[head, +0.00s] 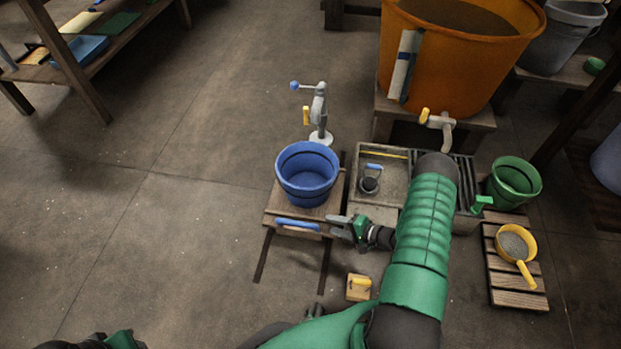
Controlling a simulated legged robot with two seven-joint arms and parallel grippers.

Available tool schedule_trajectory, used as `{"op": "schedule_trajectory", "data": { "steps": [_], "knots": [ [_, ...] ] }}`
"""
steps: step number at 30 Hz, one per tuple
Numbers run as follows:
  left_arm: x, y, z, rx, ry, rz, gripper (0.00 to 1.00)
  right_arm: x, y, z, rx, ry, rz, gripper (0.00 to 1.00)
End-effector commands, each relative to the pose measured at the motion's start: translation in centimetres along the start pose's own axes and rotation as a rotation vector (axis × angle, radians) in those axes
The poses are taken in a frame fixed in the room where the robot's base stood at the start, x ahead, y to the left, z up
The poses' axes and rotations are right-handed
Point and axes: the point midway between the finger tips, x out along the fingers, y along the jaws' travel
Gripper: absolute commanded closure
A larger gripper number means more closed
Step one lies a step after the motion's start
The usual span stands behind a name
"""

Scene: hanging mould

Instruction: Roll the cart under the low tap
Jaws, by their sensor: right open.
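The cart (268,211) is a low wooden platform with a blue handle (297,225) on its near side. It stands on two dark rails and carries a blue bucket (307,189). A grey tap (446,133) with a yellow handle sticks out low on the orange tub, to the right of and beyond the cart. The cart is not under this spout. My right gripper (338,225) is open at the right end of the blue handle; whether it touches is unclear. A dark and green part of my left arm (110,341) shows at the bottom left, its fingers not clear.
A grey stand (319,115) with a blue knob and yellow lever stands behind the cart. A tray (378,152) with a small blue-handled pot is right of it. A green bucket (514,180) and yellow scoop (515,244) stand right. Left floor is clear.

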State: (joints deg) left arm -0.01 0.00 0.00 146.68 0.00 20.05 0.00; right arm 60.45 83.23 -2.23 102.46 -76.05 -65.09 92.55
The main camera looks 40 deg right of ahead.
Motion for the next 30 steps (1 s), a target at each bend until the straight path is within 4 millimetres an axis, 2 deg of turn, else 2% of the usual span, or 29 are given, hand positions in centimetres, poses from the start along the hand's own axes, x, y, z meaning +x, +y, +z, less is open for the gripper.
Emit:
{"op": "schedule_trajectory", "data": {
  "steps": [1,7,13,19,24,30],
  "knots": [
    [-0.4,0.0,-0.1,0.000,0.000,0.000,0.64,0.2,-1.5,-0.5,-0.061,0.014,0.033,0.59],
    [-1.3,0.0,-0.3,0.000,0.000,0.000,0.64,0.8,-6.0,-2.0,-0.299,0.075,0.185,0.59],
    [-2.1,0.0,-0.5,0.000,0.000,0.000,0.64,0.9,-10.8,-2.0,-0.510,0.110,0.325,0.59],
    [-2.9,0.0,-0.7,0.000,0.000,0.000,0.64,0.2,-15.3,-0.5,-0.690,0.117,0.452,0.59],
    [-3.5,0.0,-0.8,0.000,0.000,0.000,0.64,-0.8,-18.5,1.6,-0.816,0.103,0.546,0.59],
    [-4.0,0.0,-0.9,0.000,0.000,0.000,0.64,-2.0,-21.0,4.2,-0.919,0.073,0.626,0.59]
  ]
}}
